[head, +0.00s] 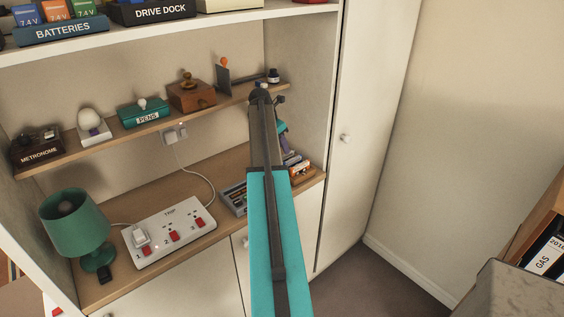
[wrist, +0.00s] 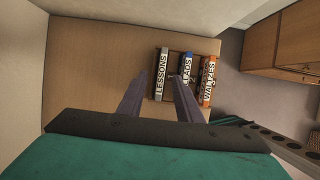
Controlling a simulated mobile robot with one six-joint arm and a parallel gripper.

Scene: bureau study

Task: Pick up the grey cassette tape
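Three cassette tapes stand in a small brown rack (wrist: 173,100) in the wrist view. The left one, grey and labelled LESSONS (wrist: 162,75), is the grey cassette tape. Beside it are a blue-marked one (wrist: 186,72), its label partly covered, and an orange-brown one labelled WALTZES (wrist: 208,82). My gripper (wrist: 158,78) is open and empty. Its left finger is over bare wood left of the rack and its right finger overlaps the gap beside LESSONS; their height above the tapes is unclear. In the head view the tapes (head: 296,165) are partly hidden behind my arm.
The wooden lower shelf also holds a power strip (head: 169,237), a green lamp (head: 75,222) and a grey tray of small items (head: 234,198) just left of my arm. An upper shelf (head: 150,131) with several objects is close above. Cabinet walls stand right of the tapes.

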